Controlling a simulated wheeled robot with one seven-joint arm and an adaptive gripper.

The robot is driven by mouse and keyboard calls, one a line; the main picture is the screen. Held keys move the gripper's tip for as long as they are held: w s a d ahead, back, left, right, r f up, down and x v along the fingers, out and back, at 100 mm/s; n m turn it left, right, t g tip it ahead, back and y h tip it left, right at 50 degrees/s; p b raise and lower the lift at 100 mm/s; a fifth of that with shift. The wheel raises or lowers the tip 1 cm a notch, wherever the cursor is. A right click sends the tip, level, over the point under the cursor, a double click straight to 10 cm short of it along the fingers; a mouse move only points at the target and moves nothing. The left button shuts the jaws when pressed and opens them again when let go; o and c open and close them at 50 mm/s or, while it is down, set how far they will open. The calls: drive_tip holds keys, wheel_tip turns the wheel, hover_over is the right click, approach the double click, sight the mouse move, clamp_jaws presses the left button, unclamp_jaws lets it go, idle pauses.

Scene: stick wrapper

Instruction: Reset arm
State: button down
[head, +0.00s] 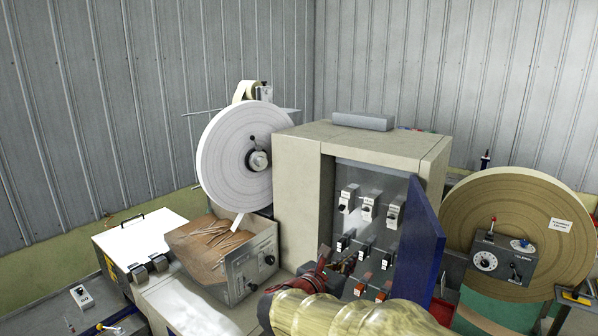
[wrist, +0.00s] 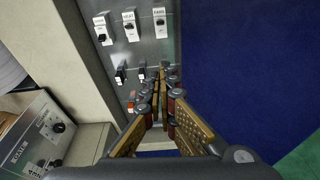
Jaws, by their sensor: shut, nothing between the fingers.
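My gripper (head: 345,266) is in front of the lower part of an open control cabinet (head: 296,185), and my tan arm reaches in from the bottom right. In the wrist view my gripper (wrist: 166,76) has its fingertips together with nothing between them. Beyond the tips is the grey switch panel (wrist: 143,50), with labelled black switches in rows; red switches show lower down in the head view. The fingers hide part of the panel. I cannot tell whether the tips touch it. The blue cabinet door (head: 424,243) stands open right of the gripper; it fills the wrist view's right side (wrist: 245,70).
A white paper reel (head: 222,155) and a box of wooden sticks (head: 200,243) stand left of the cabinet. A large brown reel (head: 485,210) with a small control box (head: 503,264) is at the right. The open door and cabinet frame flank the gripper closely.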

drive_tip(key=s+d+f+m+g+y+b, duration=0.2)
drive_tip(key=s+f+m+y+b, duration=0.1)
drive_tip(key=s+f+m+b, duration=0.5)
drive_tip(key=s+d+f+m+g+y+b, duration=0.2)
drive_tip(key=s+f+m+y+b, duration=0.1)
drive_tip(key=s+f+m+b, duration=0.4)
drive_tip(key=s+d+f+m+g+y+b, duration=0.2)
drive_tip(key=s+f+m+b, duration=0.6)
drive_tip(key=s+f+m, duration=0.5)
drive_tip(key=s+d+f+y, duration=0.1)
drive_tip(key=s+f, duration=0.1)
drive_tip(key=s, duration=0.3)
drive_tip(key=shift+f+g+b, duration=0.15)
drive_tip(key=shift+g+b, duration=0.2)
drive_tip(key=shift+g, duration=0.05)
